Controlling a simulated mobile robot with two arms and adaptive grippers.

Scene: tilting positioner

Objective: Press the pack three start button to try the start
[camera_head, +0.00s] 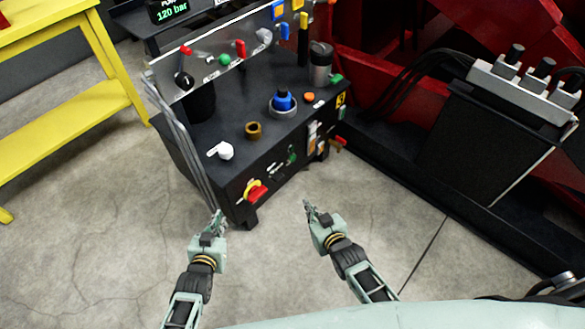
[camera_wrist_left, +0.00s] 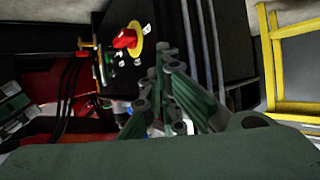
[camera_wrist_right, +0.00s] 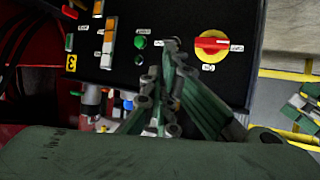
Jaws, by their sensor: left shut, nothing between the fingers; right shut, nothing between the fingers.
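The black power pack (camera_head: 225,180) carries a yellow label (camera_head: 341,99) that reads 3 in the right wrist view (camera_wrist_right: 71,62). A round green button (camera_head: 291,157) sits on its front panel; its small label is unreadable. The button shows clearly in the right wrist view (camera_wrist_right: 141,42), left of my right fingertips. A red rotary switch on a yellow disc (camera_head: 256,190) is beside it, also in the right wrist view (camera_wrist_right: 212,44). My right gripper (camera_head: 308,206) is shut and empty, in front of the panel and apart from it. My left gripper (camera_head: 218,219) is shut and empty, near the pack's left front corner.
A display (camera_head: 171,11) reads 120 bar. A blue cap (camera_head: 283,100), a brass fitting (camera_head: 253,130) and a white fitting (camera_head: 221,150) stand on the pack's top. A yellow bench (camera_head: 65,112) is at left. Red machinery and a black valve box (camera_head: 470,150) are at right. Floor in front is clear.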

